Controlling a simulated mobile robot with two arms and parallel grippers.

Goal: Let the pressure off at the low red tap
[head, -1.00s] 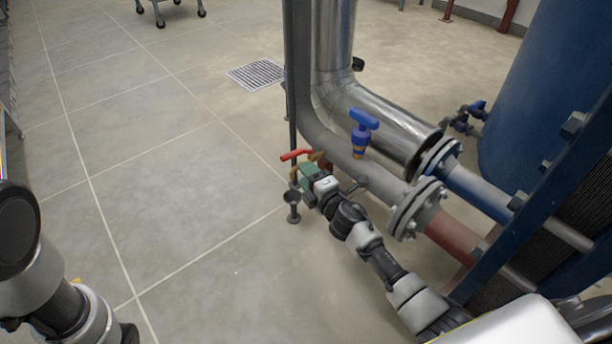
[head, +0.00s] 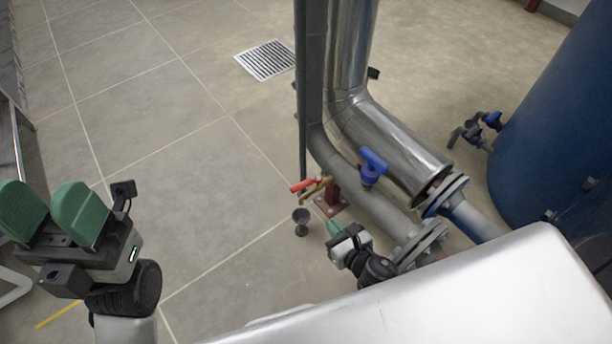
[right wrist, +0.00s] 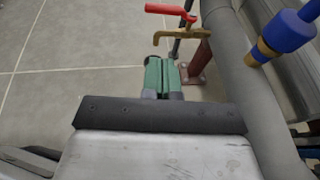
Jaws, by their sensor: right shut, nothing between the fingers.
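The low tap has a red lever (head: 303,185) on a brass body (head: 319,188), beside the foot of the grey pipe. In the right wrist view the red lever (right wrist: 167,9) points left above the brass spout (right wrist: 180,40). My right gripper (head: 333,227) is just below and right of the tap in the head view, apart from it. Its green fingers (right wrist: 161,75) are shut and empty, short of the spout in the right wrist view. My left gripper (head: 50,205) is raised at the left, its green fingers apart and nothing between them.
A small dark funnel (head: 300,218) stands on the floor under the tap. A blue-handled valve (head: 372,165) sits on the grey pipe (head: 350,180), close right of the tap. A silver pipe (head: 395,135) and blue tank (head: 560,130) stand behind. Floor to the left is clear.

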